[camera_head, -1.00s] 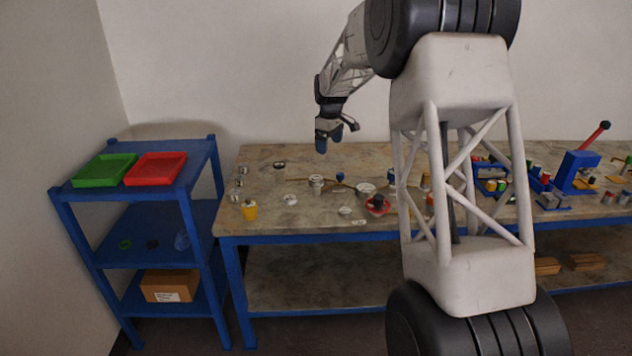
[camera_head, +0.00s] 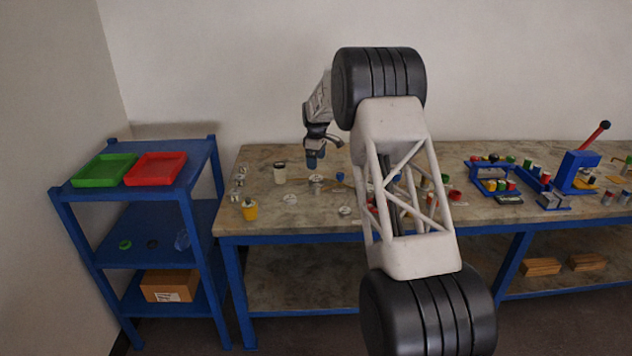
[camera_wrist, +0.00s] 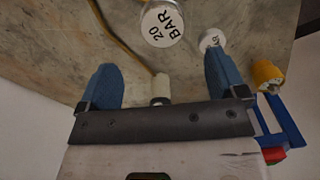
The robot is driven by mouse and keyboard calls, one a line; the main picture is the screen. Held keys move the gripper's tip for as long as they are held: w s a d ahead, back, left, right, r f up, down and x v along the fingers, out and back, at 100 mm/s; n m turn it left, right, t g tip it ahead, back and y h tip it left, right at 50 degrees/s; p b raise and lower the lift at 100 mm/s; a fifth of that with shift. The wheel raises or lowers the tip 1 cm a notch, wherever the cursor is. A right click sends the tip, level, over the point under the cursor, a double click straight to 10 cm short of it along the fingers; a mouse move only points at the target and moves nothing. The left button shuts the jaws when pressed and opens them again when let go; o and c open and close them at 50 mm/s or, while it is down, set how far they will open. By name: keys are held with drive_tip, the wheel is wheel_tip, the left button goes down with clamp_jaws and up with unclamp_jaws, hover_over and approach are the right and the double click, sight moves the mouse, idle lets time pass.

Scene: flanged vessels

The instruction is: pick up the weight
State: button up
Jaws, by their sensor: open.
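A round weight with a white top marked "20 BAR" (camera_wrist: 161,24) shows at the top of the wrist view, just beyond and between my fingertips. In the head view a pale round piece that looks like this weight (camera_head: 316,180) stands on the bench, just below my gripper (camera_head: 312,160). In the wrist view my gripper (camera_wrist: 163,68) is open, its two blue fingers wide apart with nothing held.
A white-tipped cylinder (camera_wrist: 161,84) shows between the fingers. A yellow cup (camera_head: 249,210) stands near the bench's front left. A pale jar (camera_head: 279,173) stands left of my gripper. A blue shelf with green (camera_head: 103,170) and red (camera_head: 155,168) trays is at left.

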sight(316, 178)
drive_tip(key=shift+f, duration=1.3)
drive_tip(key=shift+s+f, duration=0.2)
drive_tip(key=shift+f, duration=2.4)
drive_tip(key=c, duration=1.3)
drive_tip(key=shift+r, duration=0.15)
